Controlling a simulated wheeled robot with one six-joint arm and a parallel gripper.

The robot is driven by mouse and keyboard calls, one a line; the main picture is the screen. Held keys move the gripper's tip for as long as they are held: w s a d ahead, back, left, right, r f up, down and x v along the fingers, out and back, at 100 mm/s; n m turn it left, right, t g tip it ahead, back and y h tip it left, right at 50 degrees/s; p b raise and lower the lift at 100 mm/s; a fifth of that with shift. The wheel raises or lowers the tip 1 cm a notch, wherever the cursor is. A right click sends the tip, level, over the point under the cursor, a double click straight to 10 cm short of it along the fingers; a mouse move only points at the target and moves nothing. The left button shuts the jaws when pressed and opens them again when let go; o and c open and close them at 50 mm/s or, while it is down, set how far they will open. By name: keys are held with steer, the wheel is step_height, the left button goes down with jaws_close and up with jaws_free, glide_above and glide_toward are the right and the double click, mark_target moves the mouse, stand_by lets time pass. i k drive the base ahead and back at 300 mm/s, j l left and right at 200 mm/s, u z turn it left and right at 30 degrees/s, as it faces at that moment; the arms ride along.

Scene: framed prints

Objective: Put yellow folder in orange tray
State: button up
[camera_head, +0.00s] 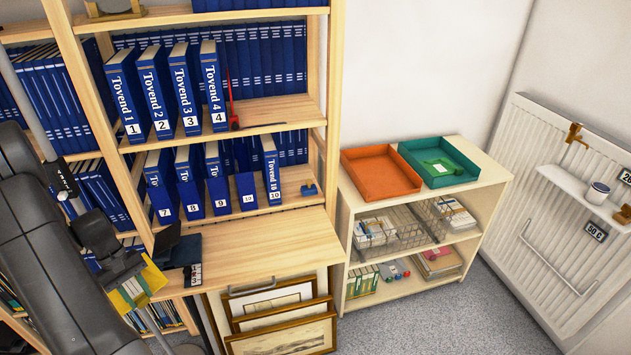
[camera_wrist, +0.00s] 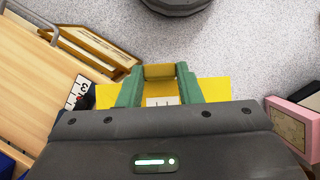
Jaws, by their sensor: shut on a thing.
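The yellow folder (camera_head: 154,279) is in my gripper at the lower left of the head view, in front of the shelves. My gripper (camera_wrist: 159,80) is shut on it; in the wrist view the yellow folder (camera_wrist: 215,91) shows between and beside the green fingers. The dark gripper body hides part of the folder. The orange tray (camera_head: 380,176) is on top of the low cabinet, right of the tall bookshelf. It looks empty. My gripper is well to the left of the tray and lower in the picture.
A green tray (camera_head: 463,166) holding a green item stands right beside the orange tray on the cabinet (camera_head: 486,177). The tall bookshelf (camera_head: 333,110) with blue binders and its wooden desk surface (camera_head: 265,245) lie between. Framed prints (camera_head: 285,335) lean below. A radiator (camera_head: 545,215) is at right.

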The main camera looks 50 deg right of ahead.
mark_target(381, 179)
steer(key=l+z, duration=0.1)
steer(key=z, duration=0.75)
steer(key=i+l+z, duration=0.1)
steer(key=z, duration=0.75)
steer(key=i+z, duration=0.1)
steer(key=z, duration=0.75)
steer(key=i+l+z, duration=0.1)
steer(key=z, duration=0.3)
steer(key=i+z, duration=0.25)
steer(key=z, duration=0.15)
steer(key=i+z, duration=0.15)
steer(key=z, duration=0.2)
steer(key=i+u, duration=0.1)
steer(key=i, duration=0.15)
steer(key=u, duration=0.45)
steer(key=l+u, duration=0.1)
steer(key=u, duration=0.35)
steer(key=i+u, duration=0.1)
steer(key=u, duration=0.3)
steer(key=l+u, duration=0.15)
steer(key=u, duration=0.75)
steer(key=l+u, duration=0.1)
steer(key=u, duration=0.35)
